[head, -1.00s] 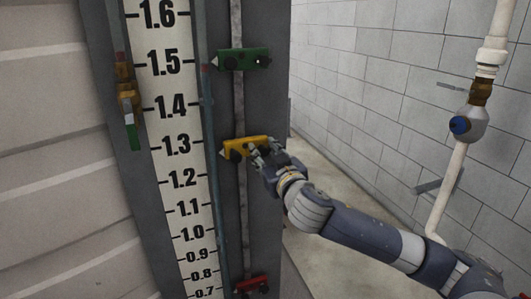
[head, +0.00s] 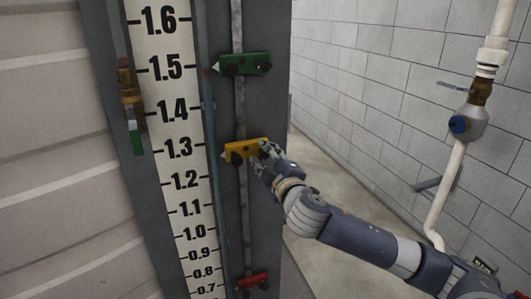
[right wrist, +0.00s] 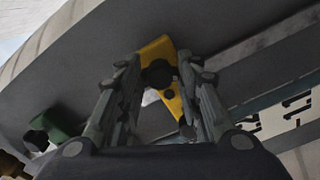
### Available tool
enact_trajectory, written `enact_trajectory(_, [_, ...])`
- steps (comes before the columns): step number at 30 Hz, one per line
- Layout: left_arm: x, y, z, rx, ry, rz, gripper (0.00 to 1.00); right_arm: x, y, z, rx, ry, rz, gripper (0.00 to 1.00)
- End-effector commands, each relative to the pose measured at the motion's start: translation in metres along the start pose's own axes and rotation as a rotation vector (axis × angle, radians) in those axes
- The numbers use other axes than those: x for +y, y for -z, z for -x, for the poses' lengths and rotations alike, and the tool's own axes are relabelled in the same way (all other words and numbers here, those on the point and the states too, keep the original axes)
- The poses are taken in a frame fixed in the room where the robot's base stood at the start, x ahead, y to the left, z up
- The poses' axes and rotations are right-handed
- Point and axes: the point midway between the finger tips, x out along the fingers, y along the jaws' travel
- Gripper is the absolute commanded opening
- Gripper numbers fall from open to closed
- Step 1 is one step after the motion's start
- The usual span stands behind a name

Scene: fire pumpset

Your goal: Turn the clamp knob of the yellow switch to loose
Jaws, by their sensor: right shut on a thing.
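The yellow switch (head: 240,151) sits on the grey post beside the scale, its pointed left end near the 1.3 mark. My right gripper (head: 262,157) is at the switch's right end. In the right wrist view, the fingers of my right gripper (right wrist: 158,82) stand on both sides of the round black clamp knob (right wrist: 158,73) on the yellow switch (right wrist: 170,92) and are shut on it. The fingers partly hide the switch there. My left gripper is out of view.
A green switch (head: 243,64) is mounted above and a red switch (head: 252,282) below on the same post. A numbered scale (head: 178,150) runs to the left. A white pipe with a blue-capped valve (head: 468,124) stands along the block wall at right.

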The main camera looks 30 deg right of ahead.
Motion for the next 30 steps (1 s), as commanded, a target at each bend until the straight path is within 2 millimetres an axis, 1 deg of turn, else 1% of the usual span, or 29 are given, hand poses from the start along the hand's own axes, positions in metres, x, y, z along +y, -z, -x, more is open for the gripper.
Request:
enact_trajectory(1, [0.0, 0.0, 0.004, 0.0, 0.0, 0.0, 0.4, 0.002, 0.001, 0.0, 0.0, 0.0, 0.043, 0.09])
enact_trajectory(6, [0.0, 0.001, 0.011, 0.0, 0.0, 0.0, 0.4, 0.001, 0.001, 0.0, 0.0, 0.001, 0.191, 0.09])
enact_trajectory(15, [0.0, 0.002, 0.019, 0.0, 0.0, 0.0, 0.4, 0.0, 0.001, 0.0, 0.001, 0.0, 0.382, 0.09])
enact_trajectory(21, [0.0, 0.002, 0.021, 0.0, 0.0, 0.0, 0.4, 0.0, 0.001, 0.0, 0.002, -0.001, 0.45, 0.09])
enact_trajectory(30, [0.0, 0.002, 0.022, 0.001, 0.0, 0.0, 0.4, -0.001, 0.0, 0.0, 0.002, -0.001, 0.479, 0.09])
